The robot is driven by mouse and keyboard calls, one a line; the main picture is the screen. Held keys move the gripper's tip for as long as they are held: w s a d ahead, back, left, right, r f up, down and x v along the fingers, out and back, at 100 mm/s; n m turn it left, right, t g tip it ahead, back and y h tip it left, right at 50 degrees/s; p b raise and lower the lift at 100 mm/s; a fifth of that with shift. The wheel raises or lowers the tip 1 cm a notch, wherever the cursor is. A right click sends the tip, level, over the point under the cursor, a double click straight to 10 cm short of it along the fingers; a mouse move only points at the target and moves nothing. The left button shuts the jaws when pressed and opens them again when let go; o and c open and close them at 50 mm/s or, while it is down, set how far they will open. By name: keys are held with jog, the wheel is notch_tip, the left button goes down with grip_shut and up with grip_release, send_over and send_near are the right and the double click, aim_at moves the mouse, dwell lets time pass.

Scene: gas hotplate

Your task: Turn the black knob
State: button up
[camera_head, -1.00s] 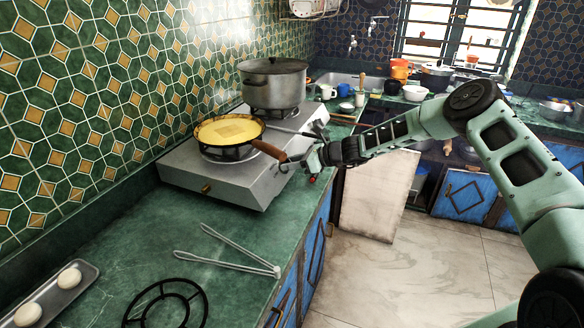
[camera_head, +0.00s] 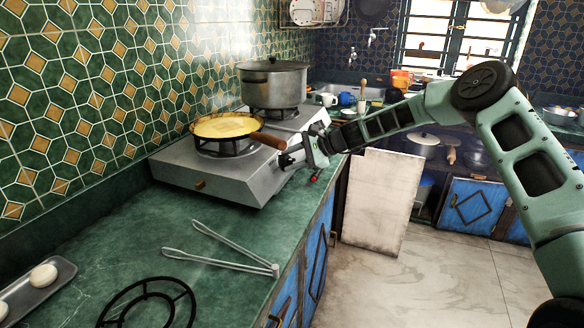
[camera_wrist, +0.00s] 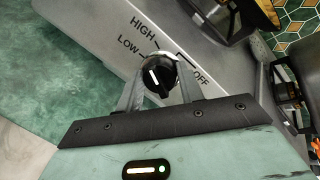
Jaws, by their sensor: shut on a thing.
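The black knob (camera_wrist: 158,76) is on the grey stove's face in the wrist view, with a white pointer line on it. The printed labels HIGH, LOW and OFF stand around it. My gripper (camera_wrist: 159,84) has one finger on each side of the knob and is shut on it. In the head view my gripper (camera_head: 290,160) is at the right end of the stove (camera_head: 215,173), just below the pan's wooden handle. The knob is hidden there.
A pan with yellow food (camera_head: 227,126) sits on the near burner, its handle (camera_head: 262,140) close above my gripper. A lidded pot (camera_head: 273,85) stands on the far burner. Tongs (camera_head: 220,263) and a black ring stand (camera_head: 148,304) lie on the green counter.

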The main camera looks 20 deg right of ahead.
jog(key=n+b, duration=0.3)
jog(key=n, duration=0.2)
jog(key=shift+s+f+h, duration=0.1)
jog(key=shift+h, duration=0.3)
dwell(0.4)
jog(key=o, duration=1)
jog(key=v, duration=0.5)
jog(key=b+v, duration=0.1)
jog(key=v, duration=1.1)
jog(key=shift+w+d+r+b, duration=0.2)
jog(key=shift+d+r+b, duration=0.05)
jog(key=shift+b, duration=0.05)
jog(key=shift+c, duration=0.4)
